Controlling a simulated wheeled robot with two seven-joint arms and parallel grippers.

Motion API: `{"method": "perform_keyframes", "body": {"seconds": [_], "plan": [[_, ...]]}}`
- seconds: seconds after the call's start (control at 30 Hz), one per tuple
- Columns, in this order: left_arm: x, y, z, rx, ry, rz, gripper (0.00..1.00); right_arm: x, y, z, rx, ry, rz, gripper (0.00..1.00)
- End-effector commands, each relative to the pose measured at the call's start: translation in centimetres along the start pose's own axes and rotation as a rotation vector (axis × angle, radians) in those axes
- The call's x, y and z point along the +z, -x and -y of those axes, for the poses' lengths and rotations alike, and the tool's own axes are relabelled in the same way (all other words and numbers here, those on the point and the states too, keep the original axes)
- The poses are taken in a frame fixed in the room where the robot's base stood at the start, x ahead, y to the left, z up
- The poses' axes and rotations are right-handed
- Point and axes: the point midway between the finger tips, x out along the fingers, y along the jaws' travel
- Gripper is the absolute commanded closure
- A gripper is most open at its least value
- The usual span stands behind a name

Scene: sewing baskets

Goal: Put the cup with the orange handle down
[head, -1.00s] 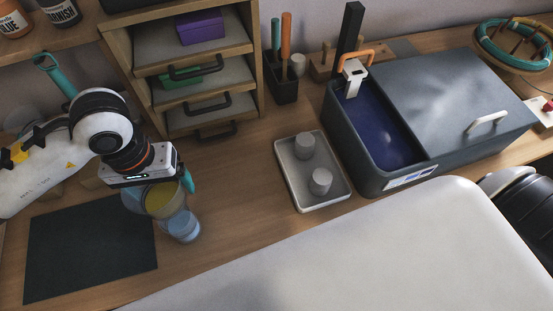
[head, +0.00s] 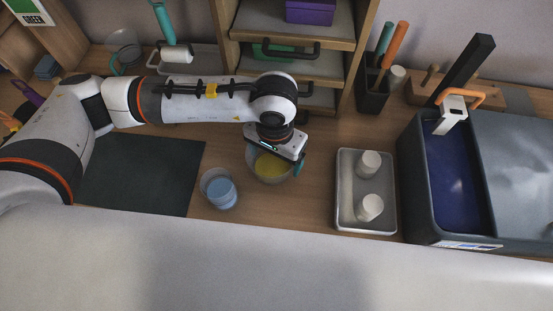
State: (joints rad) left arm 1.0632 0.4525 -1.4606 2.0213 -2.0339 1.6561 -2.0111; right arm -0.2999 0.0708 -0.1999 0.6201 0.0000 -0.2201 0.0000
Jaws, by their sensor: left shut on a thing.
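My left gripper (head: 284,154) is shut on a clear cup (head: 266,175) with yellow contents, over the wooden table in front of the drawers. A teal part, perhaps its handle, shows at the cup's right side. No orange handle shows on this cup; the gripper hides part of it. I cannot tell whether its base touches the table. A clear cup with blue contents (head: 218,191) stands apart to its left. An orange handle (head: 487,95) shows on a white piece at the rim of the blue-filled basin on the right. My right gripper is not in view.
A grey tray (head: 349,225) with two pale cylinders stands right of the held cup. A dark mat (head: 142,175) lies left. The drawer unit (head: 343,62) stands behind, a dark tool holder (head: 373,98) beside it. Bare wood lies between cup and tray.

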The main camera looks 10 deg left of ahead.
Motion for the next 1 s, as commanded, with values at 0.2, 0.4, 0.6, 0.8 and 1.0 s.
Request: {"method": "perform_keyframes", "body": {"seconds": [0.2, 0.4, 0.6, 0.8, 1.0], "plan": [[-0.1, -2.8, 0.0, 0.001, 0.001, -0.002, 0.37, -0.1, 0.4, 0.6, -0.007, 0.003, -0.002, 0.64], [0.0, -2.9, 0.0, 0.0, 0.0, 0.0, 0.38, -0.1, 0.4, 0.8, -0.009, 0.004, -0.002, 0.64], [0.0, -3.3, 0.0, 0.001, 0.0, 0.0, 0.38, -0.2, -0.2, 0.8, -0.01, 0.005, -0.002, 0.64], [0.0, -3.2, 0.0, 0.001, 0.0, 0.0, 0.0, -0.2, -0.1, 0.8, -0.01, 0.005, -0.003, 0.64], [-0.1, -2.9, 0.0, 0.0, 0.001, -0.001, 0.0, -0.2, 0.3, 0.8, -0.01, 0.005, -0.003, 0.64]]}}
